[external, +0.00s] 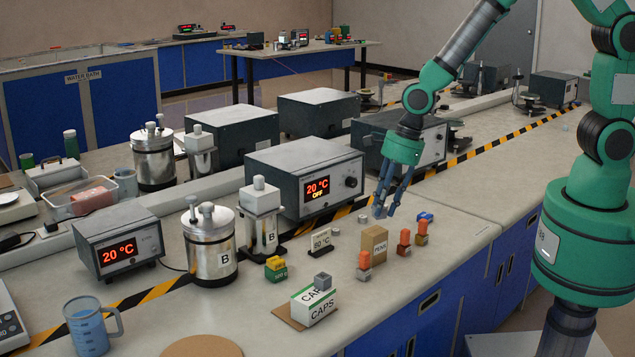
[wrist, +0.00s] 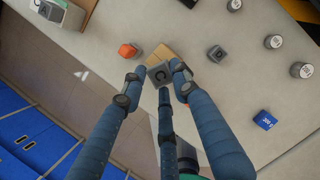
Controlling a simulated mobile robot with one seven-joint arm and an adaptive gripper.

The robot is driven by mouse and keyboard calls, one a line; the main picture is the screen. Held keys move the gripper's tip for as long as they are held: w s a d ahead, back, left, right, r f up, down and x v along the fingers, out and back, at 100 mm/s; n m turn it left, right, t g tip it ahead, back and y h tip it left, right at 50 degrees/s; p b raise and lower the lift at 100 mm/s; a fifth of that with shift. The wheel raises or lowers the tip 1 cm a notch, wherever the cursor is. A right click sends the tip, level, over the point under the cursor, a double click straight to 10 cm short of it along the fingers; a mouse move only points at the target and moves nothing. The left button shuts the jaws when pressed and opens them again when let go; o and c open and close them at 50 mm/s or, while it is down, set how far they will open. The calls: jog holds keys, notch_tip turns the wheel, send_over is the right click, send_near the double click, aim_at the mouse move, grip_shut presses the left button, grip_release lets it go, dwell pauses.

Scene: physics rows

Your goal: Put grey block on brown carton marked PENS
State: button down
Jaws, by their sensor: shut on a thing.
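My gripper (external: 381,208) is shut on a grey block marked C (wrist: 160,74), which shows between the fingertips in the wrist view. In the external view the fingers mostly hide this block. The brown carton marked PENS (external: 373,246) stands upright on the bench, below the fingertips. Its tan top (wrist: 163,54) shows partly behind the held block in the wrist view. The block appears above the carton; I cannot tell the exact gap.
A white CAPS carton (external: 314,305) bears another grey block (external: 322,281).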

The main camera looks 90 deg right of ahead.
jog(key=shift+w, duration=0.45)
jog(key=shift+f+b, duration=0.7)
jog(key=shift+f, duration=1.1)
jog(key=shift+f, duration=0.1)
jog(key=c, duration=1.3)
grip_release()
jog(key=p+v, duration=0.2)
jog(key=v, duration=1)
jog(key=shift+p, duration=0.4)
